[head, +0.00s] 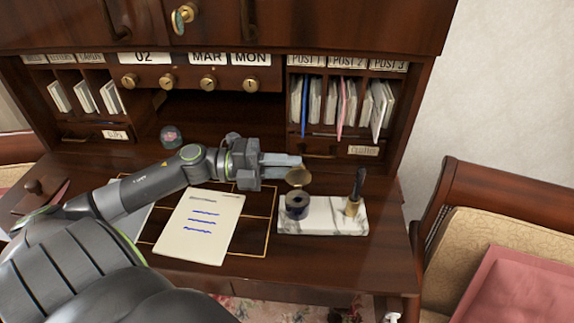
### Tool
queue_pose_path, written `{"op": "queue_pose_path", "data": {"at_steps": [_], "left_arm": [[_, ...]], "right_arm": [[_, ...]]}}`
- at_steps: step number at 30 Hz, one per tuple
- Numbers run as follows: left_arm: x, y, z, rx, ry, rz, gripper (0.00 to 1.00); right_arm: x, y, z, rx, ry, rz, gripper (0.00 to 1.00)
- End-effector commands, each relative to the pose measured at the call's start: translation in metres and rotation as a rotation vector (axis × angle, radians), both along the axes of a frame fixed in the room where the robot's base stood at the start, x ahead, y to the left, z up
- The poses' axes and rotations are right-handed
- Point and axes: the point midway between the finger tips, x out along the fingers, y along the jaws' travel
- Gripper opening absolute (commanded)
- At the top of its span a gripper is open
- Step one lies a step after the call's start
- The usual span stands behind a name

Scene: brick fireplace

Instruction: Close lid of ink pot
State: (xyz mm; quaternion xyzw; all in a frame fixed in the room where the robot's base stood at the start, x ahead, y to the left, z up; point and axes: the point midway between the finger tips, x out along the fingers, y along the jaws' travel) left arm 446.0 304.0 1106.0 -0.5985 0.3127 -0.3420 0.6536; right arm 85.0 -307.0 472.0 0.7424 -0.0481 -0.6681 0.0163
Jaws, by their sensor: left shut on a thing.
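The ink pot (297,207) is a small dark round pot standing on the left part of a white marble stand (325,226). Its brass-coloured lid (299,178) is raised above the pot's back edge, so the dark opening shows. My left gripper (292,167) reaches in from the left, just behind and above the pot. Its fingers are shut on the lid at the lid's left and far edge; the exact contact is small and partly hidden. My right gripper is not in view.
A pen in a brass holder (354,199) stands on the right part of the stand. A written sheet (200,228) lies left of it. A glass dome (171,137) sits further back. Letter slots with envelopes (340,103) line the desk's back. A chair (500,225) stands at right.

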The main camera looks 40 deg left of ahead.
Motion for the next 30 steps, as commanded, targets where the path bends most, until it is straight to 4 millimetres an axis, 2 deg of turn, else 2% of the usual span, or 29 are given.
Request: {"op": "queue_pose_path", "data": {"at_steps": [16, 30], "left_arm": [[-0.016, -0.011, 0.009, 0.298, -0.426, -0.001, 0.0], [-0.031, -0.021, 0.007, 0.552, -0.793, 0.0, 0.0]], "right_arm": [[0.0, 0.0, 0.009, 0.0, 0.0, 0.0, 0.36], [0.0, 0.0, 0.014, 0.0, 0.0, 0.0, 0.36]]}}
